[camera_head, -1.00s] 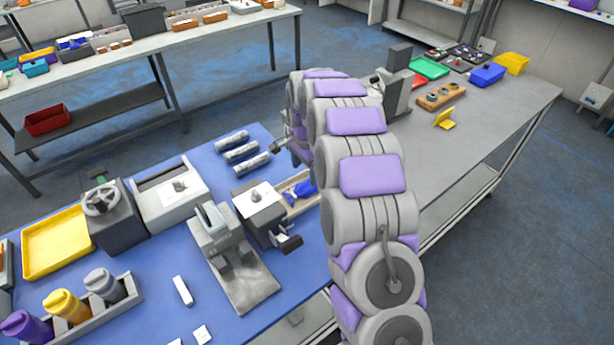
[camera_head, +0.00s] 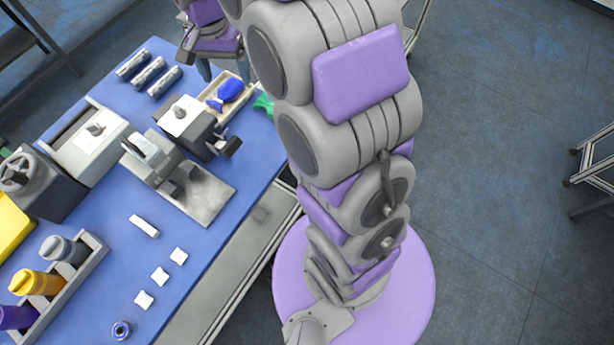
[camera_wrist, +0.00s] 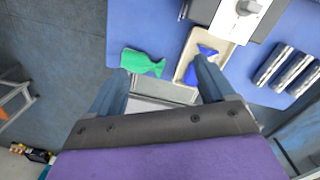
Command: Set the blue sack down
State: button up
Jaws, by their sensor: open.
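The blue sack (camera_head: 230,90) lies in a shallow beige tray (camera_head: 247,77) on the blue-topped table. In the wrist view the blue sack (camera_wrist: 206,50) is partly hidden behind the right finger, with the tray's pale rim (camera_wrist: 183,62) around it. My gripper (camera_head: 222,68) is open, with nothing between its fingers, beyond the tray in the head view. In the wrist view its two fingers (camera_wrist: 160,85) are spread wide and point toward the table. A green sack (camera_wrist: 143,63) lies beside the tray near the table edge; it also shows in the head view (camera_head: 264,105).
A grey boxy device (camera_head: 187,125) stands beside the tray, and several silver cylinders (camera_head: 148,74) lie past it. A scanner-like stand (camera_head: 160,160) is nearer. Small white blocks (camera_head: 160,277) lie at the front. Floor right of my arm is mostly clear.

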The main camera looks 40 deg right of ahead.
jog(key=s+n+g, duration=0.1)
jog(key=s+n, duration=0.7)
jog(key=s, duration=2.3)
jog(key=shift+s+r, duration=0.2)
jog(key=shift+s, duration=0.1)
